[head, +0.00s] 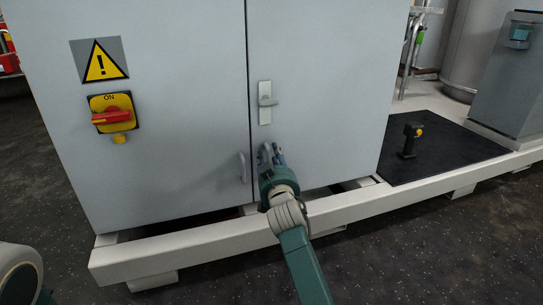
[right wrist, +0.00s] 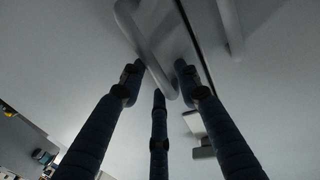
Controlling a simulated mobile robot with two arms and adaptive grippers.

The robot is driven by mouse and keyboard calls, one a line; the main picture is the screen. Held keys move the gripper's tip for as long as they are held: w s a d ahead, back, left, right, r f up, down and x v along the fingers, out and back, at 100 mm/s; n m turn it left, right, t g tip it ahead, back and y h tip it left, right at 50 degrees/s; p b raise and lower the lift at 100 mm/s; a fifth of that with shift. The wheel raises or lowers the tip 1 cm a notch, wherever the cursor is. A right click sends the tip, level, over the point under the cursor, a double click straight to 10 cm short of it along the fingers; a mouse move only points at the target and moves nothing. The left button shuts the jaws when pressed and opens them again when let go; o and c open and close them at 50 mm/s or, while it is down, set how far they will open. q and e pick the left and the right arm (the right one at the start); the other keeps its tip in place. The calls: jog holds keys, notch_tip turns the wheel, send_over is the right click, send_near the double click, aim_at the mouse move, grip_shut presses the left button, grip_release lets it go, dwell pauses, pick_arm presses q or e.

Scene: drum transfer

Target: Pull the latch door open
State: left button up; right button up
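The grey cabinet's right door (head: 320,80) is shut, flush with the left door (head: 180,60). A latch handle (head: 265,101) sits on a light plate near the door seam; it also shows in the right wrist view (right wrist: 200,132). Below it is the right door's pull handle (head: 265,154), partly hidden by my gripper. My right gripper (head: 277,157) is at this pull handle. In the right wrist view its three dark fingers (right wrist: 158,75) are spread apart, with the pale pull handle (right wrist: 150,45) between and just beyond their tips. Contact is unclear. My left gripper is out of view.
The left door has its own pull handle (head: 242,167), a red-and-yellow rotary switch (head: 112,114) and a warning sign (head: 99,61). A white base beam (head: 180,247) runs along the cabinet's front. A black mat (head: 440,145) with a small post (head: 411,140) lies at right.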

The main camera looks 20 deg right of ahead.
grip_shut()
